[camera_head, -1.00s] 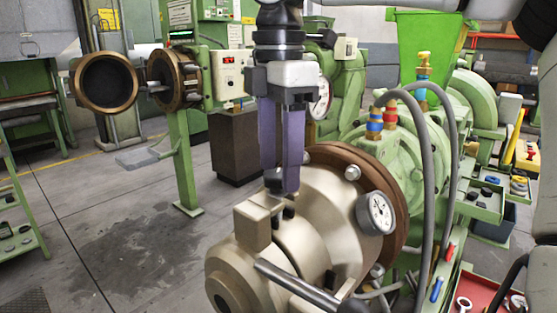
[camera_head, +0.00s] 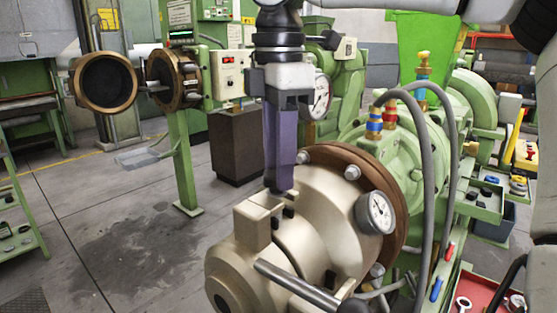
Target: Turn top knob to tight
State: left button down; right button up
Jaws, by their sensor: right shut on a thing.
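A large beige extruder head (camera_head: 325,212) with a brown flange (camera_head: 375,165) fills the lower middle of the head view. My right gripper (camera_head: 279,188) points straight down from the top. Its purple fingers meet the top of the beige head, between a raised square block (camera_head: 252,228) and the flange. It is shut on the top knob, which the fingers now hide. Small dark parts sit just below the fingertips. My left gripper is not in view.
A round pressure gauge (camera_head: 377,212) and a grey bar (camera_head: 297,287) project from the beige head near my right gripper. Grey hoses (camera_head: 428,180) arch on the right. A red tray (camera_head: 480,295) holds tools at lower right.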

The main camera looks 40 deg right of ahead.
jog(key=m, duration=1.1)
jog(key=shift+a, duration=0.1)
jog(key=m, duration=0.5)
jog(key=shift+m, duration=0.4)
jog(key=m, duration=0.5)
jog(key=shift+a+m, duration=0.1)
jog(key=shift+m, duration=0.2)
jog(key=o, duration=1)
jog(key=shift+o, duration=0.2)
